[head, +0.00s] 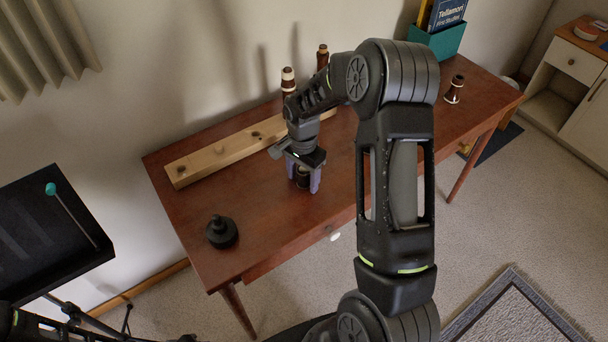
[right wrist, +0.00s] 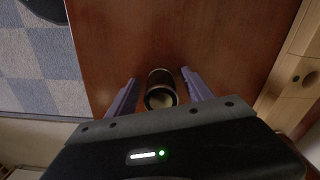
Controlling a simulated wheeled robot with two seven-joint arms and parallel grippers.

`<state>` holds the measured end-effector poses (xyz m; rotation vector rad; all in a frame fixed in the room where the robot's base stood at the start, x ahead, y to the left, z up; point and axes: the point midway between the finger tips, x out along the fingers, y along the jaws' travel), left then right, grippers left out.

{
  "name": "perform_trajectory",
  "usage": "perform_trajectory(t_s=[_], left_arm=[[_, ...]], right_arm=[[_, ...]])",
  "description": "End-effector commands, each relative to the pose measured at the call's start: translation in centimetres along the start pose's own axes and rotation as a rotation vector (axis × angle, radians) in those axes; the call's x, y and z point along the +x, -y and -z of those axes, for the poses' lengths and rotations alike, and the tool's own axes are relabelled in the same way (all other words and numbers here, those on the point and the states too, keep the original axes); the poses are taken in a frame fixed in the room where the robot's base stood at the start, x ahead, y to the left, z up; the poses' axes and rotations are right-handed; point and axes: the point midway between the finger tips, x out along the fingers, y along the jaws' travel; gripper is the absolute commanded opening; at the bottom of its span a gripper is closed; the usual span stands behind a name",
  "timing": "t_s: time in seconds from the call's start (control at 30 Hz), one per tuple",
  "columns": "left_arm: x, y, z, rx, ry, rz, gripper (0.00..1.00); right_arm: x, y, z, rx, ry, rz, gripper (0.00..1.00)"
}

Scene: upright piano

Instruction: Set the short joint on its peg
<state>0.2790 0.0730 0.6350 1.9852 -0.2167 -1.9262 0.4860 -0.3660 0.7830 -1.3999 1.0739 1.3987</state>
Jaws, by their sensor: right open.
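A short dark joint (right wrist: 161,88) with a pale open end stands on the table between the fingers of my right gripper (right wrist: 159,77). In the head view that joint (head: 302,176) is partly hidden by the purple fingers. My right gripper (head: 302,185) is open and points down around it, with a visible gap on each side in the wrist view. The pale wooden peg rail (head: 210,160) lies along the back of the table, left of and behind the gripper. Its left part shows small dark and pale spots; my arm hides its right part. My left gripper is not seen.
Two brown joints (head: 288,84) (head: 323,57) stand upright at the back. Another joint (head: 455,88) stands at the table's right. A black flared piece (head: 221,231) sits at the front left. A teal box (head: 436,40) holds books. The front left tabletop (head: 260,200) is mostly clear.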

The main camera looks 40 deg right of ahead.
Motion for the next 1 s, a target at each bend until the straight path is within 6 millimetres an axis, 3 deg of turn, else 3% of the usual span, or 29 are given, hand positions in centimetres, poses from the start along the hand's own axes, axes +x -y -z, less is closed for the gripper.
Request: perform_trajectory(t_s=[0.43,1.0], left_arm=[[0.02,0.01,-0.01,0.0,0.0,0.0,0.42],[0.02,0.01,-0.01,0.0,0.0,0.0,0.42]], right_arm=[[-0.04,0.0,0.0,0.0,0.0,0.0,0.6],[-0.05,-0.01,0.0,0.0,0.0,0.0,0.13]])
